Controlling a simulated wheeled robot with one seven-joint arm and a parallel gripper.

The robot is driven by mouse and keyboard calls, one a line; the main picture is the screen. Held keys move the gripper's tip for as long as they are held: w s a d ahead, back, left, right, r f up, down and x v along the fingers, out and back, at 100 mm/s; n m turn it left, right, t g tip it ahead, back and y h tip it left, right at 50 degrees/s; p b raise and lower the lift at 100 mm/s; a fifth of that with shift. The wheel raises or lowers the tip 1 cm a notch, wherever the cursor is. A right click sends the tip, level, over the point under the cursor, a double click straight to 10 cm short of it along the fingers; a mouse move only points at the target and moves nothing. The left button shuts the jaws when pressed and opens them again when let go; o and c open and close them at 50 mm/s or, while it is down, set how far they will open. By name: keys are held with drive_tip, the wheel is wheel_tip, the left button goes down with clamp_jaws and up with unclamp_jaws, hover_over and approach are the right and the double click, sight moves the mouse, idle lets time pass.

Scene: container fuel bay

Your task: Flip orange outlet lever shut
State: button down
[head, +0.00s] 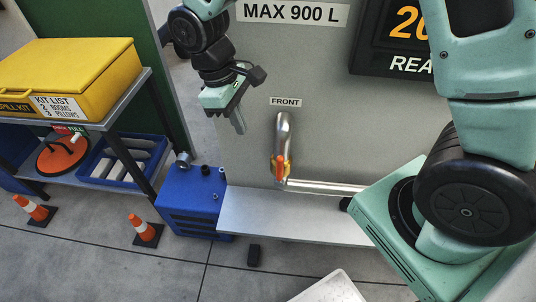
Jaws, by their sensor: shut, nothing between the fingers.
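The orange outlet lever (280,168) sits on a yellow-bodied valve at the bottom of a curved silver pipe (285,130), on the grey tank front below the "FRONT" label. The lever appears to point roughly up along the pipe; its exact angle is hard to tell at this size. My gripper (239,128) is above and to the left of the lever, in front of the tank, pointing down. Its fingers are together and empty, and it appears apart from the lever and pipe.
A silver horizontal pipe (325,187) runs right from the valve above a grey ledge (285,220). A blue box (190,200) with fittings stands left of the ledge. A shelf at left holds a yellow spill kit (70,75). Orange cones (146,230) stand on the floor.

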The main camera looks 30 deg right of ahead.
sight(280, 171)
drive_tip(key=s+d+f+p, duration=0.2)
drive_tip(key=s+d+f, duration=0.2)
drive_tip(key=f, duration=0.5)
drive_tip(key=shift+s+d+f, duration=0.15)
drive_tip(key=shift+s+f, duration=0.2)
